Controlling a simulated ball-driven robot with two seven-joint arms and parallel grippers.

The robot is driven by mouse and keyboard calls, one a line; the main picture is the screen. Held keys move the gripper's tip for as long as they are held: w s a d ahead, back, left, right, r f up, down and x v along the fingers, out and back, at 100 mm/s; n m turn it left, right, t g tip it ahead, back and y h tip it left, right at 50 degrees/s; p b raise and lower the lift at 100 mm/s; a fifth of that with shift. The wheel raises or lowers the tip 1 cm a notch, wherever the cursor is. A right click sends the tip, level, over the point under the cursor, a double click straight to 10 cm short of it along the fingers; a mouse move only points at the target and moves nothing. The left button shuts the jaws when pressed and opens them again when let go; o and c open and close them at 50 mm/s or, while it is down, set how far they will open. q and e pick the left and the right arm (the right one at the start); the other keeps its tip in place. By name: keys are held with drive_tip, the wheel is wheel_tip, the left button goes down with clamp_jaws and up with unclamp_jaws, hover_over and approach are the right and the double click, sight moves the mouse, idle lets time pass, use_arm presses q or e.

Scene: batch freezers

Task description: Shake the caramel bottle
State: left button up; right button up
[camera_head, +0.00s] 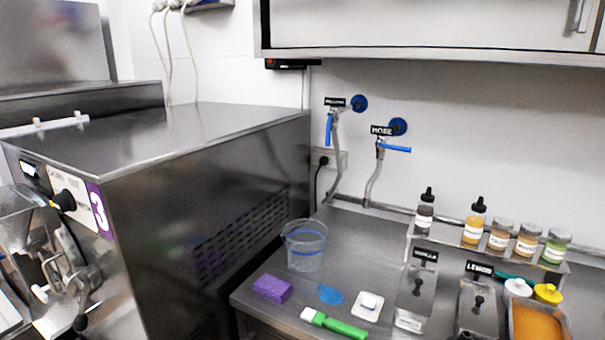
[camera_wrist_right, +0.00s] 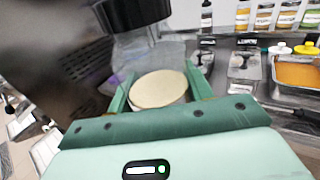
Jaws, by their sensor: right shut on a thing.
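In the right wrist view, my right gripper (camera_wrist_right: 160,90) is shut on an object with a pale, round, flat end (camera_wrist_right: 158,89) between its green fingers. A blurred black part (camera_wrist_right: 132,10) and a clear, see-through area show beyond that end. I cannot tell whether these belong to the held object, or whether it is the caramel bottle. On the shelf in the head view, a dark bottle (camera_head: 424,215) and an amber bottle (camera_head: 473,225) stand upright with black nozzle caps. Their labels are too small to read. Neither gripper shows in the head view.
A clear bucket (camera_head: 305,248), purple sponge (camera_head: 272,288), blue patch (camera_head: 330,294) and green-handled tool (camera_head: 336,324) are on the steel counter. Lidded metal containers (camera_head: 415,292) stand right of them. Several jars (camera_head: 527,241) stand on the shelf. A large steel machine (camera_head: 210,200) bounds the left.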

drive_tip(key=s+a+f+b, duration=0.1)
drive_tip(key=a+f+b, duration=0.15)
drive_tip(key=a, duration=0.65)
drive_tip(key=d, duration=0.6)
drive_tip(key=shift+s+d+f+p, duration=0.15)
drive_tip(key=shift+d+f+p, duration=0.15)
drive_tip(key=shift+f+p, duration=0.1)
drive_tip(key=shift+d, duration=0.25)
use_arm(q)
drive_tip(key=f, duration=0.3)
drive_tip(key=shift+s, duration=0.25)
use_arm(e)
drive_tip(key=shift+a, duration=0.3)
drive_tip(key=shift+d, duration=0.15)
